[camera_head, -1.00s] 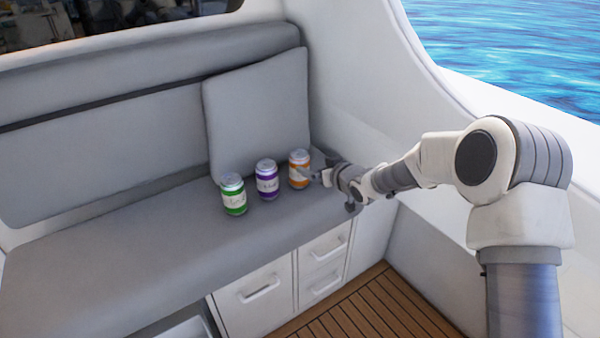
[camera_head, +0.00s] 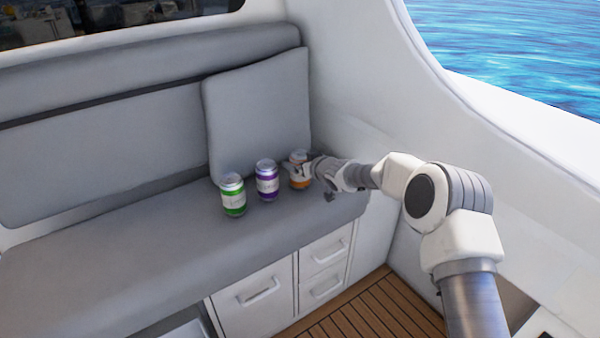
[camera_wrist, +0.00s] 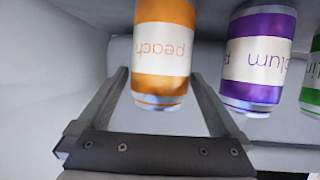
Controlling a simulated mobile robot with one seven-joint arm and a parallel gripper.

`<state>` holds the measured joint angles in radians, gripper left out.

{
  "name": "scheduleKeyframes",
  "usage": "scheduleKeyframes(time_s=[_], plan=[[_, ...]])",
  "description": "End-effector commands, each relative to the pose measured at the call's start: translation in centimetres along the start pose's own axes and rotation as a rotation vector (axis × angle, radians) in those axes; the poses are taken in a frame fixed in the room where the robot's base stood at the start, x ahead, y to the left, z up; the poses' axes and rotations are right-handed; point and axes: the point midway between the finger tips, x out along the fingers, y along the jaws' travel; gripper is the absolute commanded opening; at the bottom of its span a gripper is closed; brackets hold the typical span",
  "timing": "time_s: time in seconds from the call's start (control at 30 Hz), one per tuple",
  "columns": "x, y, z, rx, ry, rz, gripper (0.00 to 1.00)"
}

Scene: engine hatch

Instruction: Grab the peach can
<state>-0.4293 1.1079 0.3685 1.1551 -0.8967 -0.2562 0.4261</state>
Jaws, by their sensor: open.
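The peach can is orange with a white label and stands at the right end of a row of cans on the grey bench (camera_head: 299,181). In the wrist view the peach can (camera_wrist: 163,52) appears upside down, with "peach" readable on its label. My gripper (camera_head: 308,168) is at the can's right side in the head view and covers part of it. In the wrist view my gripper's two fingers (camera_wrist: 160,80) are apart, one on each side of the can's near end. I cannot tell whether either finger touches it.
A purple plum can (camera_head: 267,180) stands just left of the peach can, close to one finger in the wrist view. A green can (camera_head: 232,195) stands further left. A grey cushion (camera_head: 258,115) leans behind them. The bench's left part is clear.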

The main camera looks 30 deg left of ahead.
Motion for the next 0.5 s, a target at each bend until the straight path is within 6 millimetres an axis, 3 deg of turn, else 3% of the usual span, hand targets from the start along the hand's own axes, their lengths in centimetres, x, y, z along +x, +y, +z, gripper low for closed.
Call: scheduleKeyframes(time_s=[0.4, 0.5], plan=[[0.89, 0.06, -0.05, 0.000, 0.000, 0.002, 1.00], [0.88, 0.06, -0.05, 0.000, 0.000, 0.002, 0.84]])
